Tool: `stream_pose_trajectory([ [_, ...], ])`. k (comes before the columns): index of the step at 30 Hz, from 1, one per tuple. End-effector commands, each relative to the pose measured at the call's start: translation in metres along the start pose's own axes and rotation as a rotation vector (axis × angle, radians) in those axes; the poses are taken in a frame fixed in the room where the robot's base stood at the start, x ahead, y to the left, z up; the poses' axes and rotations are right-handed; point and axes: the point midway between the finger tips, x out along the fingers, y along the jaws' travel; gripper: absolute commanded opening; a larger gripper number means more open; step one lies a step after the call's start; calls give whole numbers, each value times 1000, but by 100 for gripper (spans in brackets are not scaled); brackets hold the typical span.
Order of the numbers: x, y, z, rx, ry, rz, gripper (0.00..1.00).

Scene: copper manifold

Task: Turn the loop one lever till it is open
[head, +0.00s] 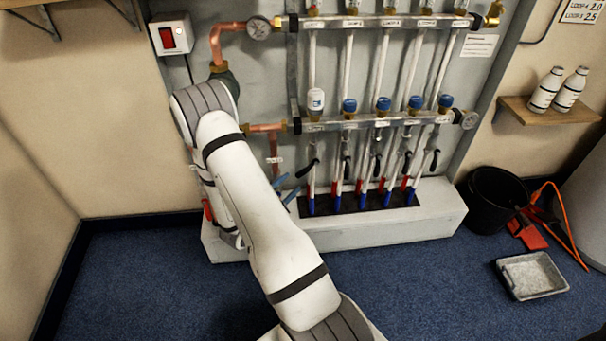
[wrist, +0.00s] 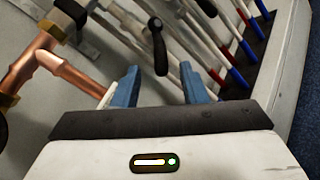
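The loop one lever (head: 307,168) is the leftmost of the black-handled levers under the lower manifold bar (head: 345,122). It slants across its pipe in the head view. In the wrist view a black lever handle (wrist: 159,50) shows just beyond the gap between my fingertips, pointing down toward them. My gripper (head: 290,185) is left of and slightly below the lever, with its blue fingers apart. In the wrist view my gripper (wrist: 159,72) is open with nothing held. I cannot tell whether a finger touches the handle.
Copper pipe (head: 274,150) runs down left of the lever and also shows close by in the wrist view (wrist: 75,72). Neighbouring levers (head: 346,166) stand close on the right. Red and blue pipe ends enter a dark strip (head: 350,204) below. A black bucket (head: 497,197) stands right.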

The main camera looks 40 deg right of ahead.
Motion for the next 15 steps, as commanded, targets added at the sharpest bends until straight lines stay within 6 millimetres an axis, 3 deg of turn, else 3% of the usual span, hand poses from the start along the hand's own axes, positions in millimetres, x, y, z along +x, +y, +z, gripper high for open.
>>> stream_pose_trajectory([
  [5,11,-3,-8,0,13,19,39],
  [15,64,-3,-8,0,11,17,39],
])
